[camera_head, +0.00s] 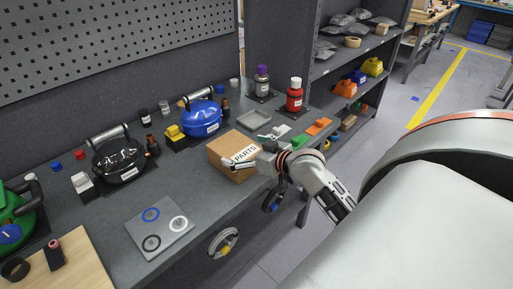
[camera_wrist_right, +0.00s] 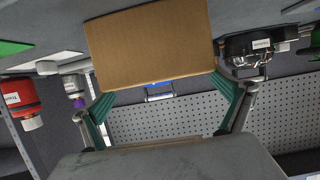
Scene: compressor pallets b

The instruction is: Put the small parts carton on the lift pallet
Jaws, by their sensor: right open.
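The small parts carton (camera_head: 228,160) is a brown box with a white PARTS label, standing on the grey bench near its front edge. In the right wrist view the carton (camera_wrist_right: 152,45) fills the space ahead of the jaws. My right gripper (camera_head: 257,163) is at the carton's right side in the head view, its fingers reaching along the box. In the wrist view my right gripper (camera_wrist_right: 168,105) is open, with a teal-padded finger near each side of the carton; whether the pads touch it is unclear. My left gripper is not in view. I cannot make out a lift pallet.
A blue compressor (camera_head: 201,119) and a black compressor (camera_head: 118,161) stand behind and left of the carton. A grey plate with rings (camera_head: 160,228) lies front left.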

